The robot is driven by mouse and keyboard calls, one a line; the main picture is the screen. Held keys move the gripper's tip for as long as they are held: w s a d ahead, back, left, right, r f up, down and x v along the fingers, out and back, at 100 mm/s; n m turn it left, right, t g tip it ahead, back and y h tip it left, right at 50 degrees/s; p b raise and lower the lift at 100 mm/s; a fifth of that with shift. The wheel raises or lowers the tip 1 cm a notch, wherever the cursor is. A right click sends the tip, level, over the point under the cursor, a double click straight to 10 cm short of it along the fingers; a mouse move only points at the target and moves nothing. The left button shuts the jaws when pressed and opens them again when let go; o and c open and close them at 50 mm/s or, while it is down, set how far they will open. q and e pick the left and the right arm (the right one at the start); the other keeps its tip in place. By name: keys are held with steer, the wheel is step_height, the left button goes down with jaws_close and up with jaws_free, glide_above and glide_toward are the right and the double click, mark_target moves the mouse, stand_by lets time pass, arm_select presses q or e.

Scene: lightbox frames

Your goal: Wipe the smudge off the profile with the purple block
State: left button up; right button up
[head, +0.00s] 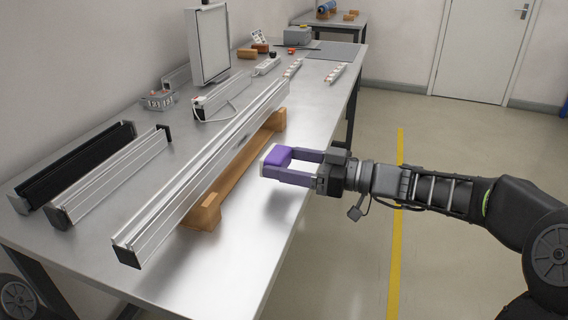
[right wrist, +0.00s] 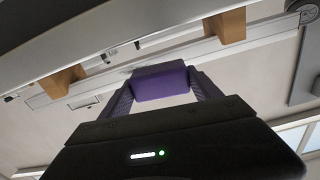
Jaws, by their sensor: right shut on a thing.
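The long silver profile (head: 205,170) lies on a wooden cradle (head: 238,165) along the table. I cannot make out a smudge on it. My right gripper (head: 287,166) comes in from the right and is shut on the purple block (head: 277,156), which has a pale lower layer. The block is held above the table, to the right of the cradle and apart from the profile. In the right wrist view the purple block (right wrist: 160,82) sits between the fingers, with the profile (right wrist: 200,50) and its wooden supports behind it. My left gripper is not in view.
A black profile (head: 75,165) and another silver one (head: 108,178) lie at the table's left. A white panel (head: 208,45), power strips (head: 292,69) and small boxes stand farther back. The table (head: 262,235) is bare at front right.

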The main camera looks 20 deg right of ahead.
mark_target(239, 144)
steer(key=shift+p+x, duration=1)
steer(key=shift+x, duration=1.05)
steer(key=shift+p+x, duration=0.3)
steer(key=shift+x, duration=0.65)
steer(key=shift+b+x, duration=0.95)
steer(key=shift+x, duration=0.05)
steer(key=shift+w+d+f+b, duration=0.1)
steer(key=shift+w+d+b, duration=0.25)
steer(key=shift+w, duration=0.15)
steer(key=shift+w+d+b, duration=0.4)
steer(key=shift+w+d, duration=0.25)
steer(key=shift+w, duration=0.35)
